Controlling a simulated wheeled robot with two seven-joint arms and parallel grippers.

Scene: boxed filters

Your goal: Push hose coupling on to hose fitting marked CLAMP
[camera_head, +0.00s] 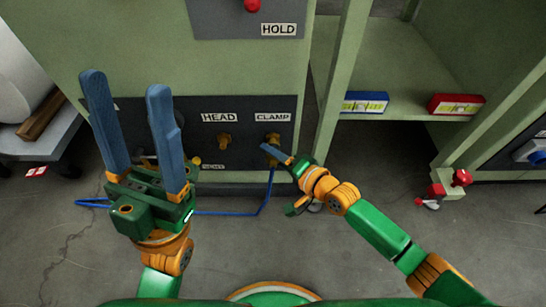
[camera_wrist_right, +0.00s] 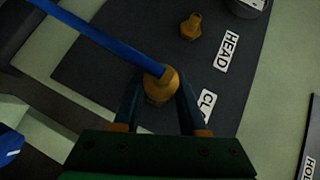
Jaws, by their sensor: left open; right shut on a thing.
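A dark panel (camera_head: 250,117) on the green cabinet carries brass fittings under the labels HEAD (camera_head: 219,117) and CLAMP (camera_head: 272,117). The HEAD fitting (camera_wrist_right: 190,27) is bare. My right gripper (camera_head: 279,153) is at the CLAMP fitting (camera_head: 273,137). It is shut on the brass hose coupling (camera_wrist_right: 161,83), which sits between its fingers at the end of the blue hose (camera_wrist_right: 95,34). The coupling is in line with the CLAMP fitting; I cannot tell how far it is on. My left gripper (camera_head: 125,84) is open and empty, pointing up in front of the panel's left side.
The blue hose runs down and along the floor to the left. A lower label, seemingly VENT (camera_head: 213,167), is partly hidden. A shelf on the right holds a blue box (camera_head: 364,102) and a red box (camera_head: 456,104). A red knob (camera_head: 252,5) is above HOLD (camera_head: 279,29).

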